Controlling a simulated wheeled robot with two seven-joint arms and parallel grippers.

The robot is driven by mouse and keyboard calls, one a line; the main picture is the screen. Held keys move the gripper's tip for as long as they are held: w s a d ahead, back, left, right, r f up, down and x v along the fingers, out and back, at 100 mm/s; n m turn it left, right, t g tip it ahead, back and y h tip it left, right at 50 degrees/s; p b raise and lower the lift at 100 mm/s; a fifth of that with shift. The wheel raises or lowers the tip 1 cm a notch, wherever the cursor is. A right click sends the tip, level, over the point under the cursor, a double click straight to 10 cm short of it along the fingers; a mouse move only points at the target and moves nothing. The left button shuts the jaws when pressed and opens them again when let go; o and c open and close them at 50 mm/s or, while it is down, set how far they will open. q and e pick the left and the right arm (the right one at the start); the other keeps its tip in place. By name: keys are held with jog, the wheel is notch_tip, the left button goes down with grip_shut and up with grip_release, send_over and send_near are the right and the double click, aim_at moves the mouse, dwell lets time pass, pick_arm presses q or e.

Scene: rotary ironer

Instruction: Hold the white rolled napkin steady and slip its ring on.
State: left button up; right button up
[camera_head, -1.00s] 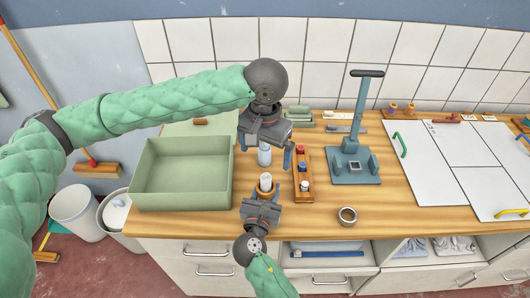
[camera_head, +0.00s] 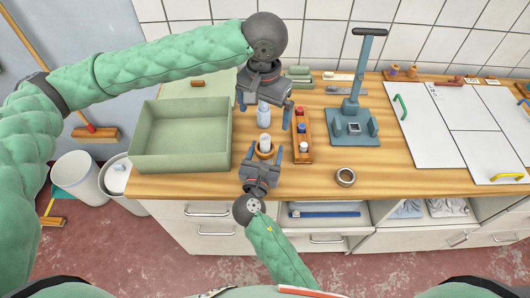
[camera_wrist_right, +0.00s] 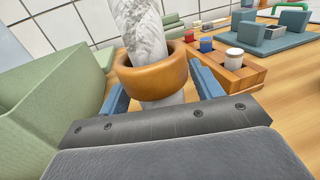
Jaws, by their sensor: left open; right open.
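A white roll (camera_head: 265,140) stands near the front of the wooden counter with a tan ring (camera_head: 264,153) around it. In the right wrist view the ring (camera_wrist_right: 152,72) encircles the patterned white roll (camera_wrist_right: 140,25), which shows above and below it. My right gripper (camera_head: 262,160) is open, with its blue fingers on either side of the roll and ring; contact is unclear. My left gripper (camera_head: 265,112) is open, pointing down behind the roll. A pale bluish-white cylinder (camera_head: 264,117) shows between its fingers; whether it is a separate object is unclear.
A green bin (camera_head: 180,165) stands left of the grippers. A wooden rack (camera_head: 303,155) with several small pegs is close on the right.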

jog(key=v, duration=1.1)
jog(key=shift+s+a, duration=0.15)
jog(key=shift+s, duration=0.2)
